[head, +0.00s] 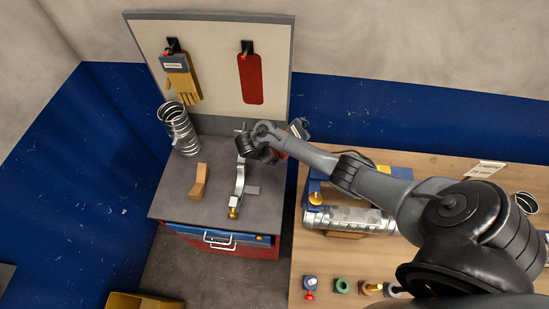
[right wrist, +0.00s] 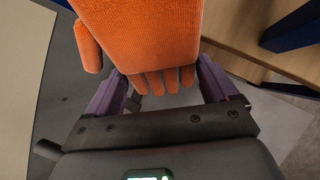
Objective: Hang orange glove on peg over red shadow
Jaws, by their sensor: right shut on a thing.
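The orange glove (right wrist: 140,35) fills the top of the right wrist view, its fingers toward my gripper. My right gripper (right wrist: 160,82) has its purple fingers on either side of the glove and is shut on it. In the head view the end of my right arm is over the grey bench top, below and right of the red shadow; the glove is mostly hidden there. The red shadow (head: 250,80) is on the upright board, with a black peg (head: 247,47) at its top. The peg is bare. My left gripper is not in view.
A tan glove with a grey cuff (head: 182,78) hangs on the left peg. A wooden table (head: 325,260) with parts is at right.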

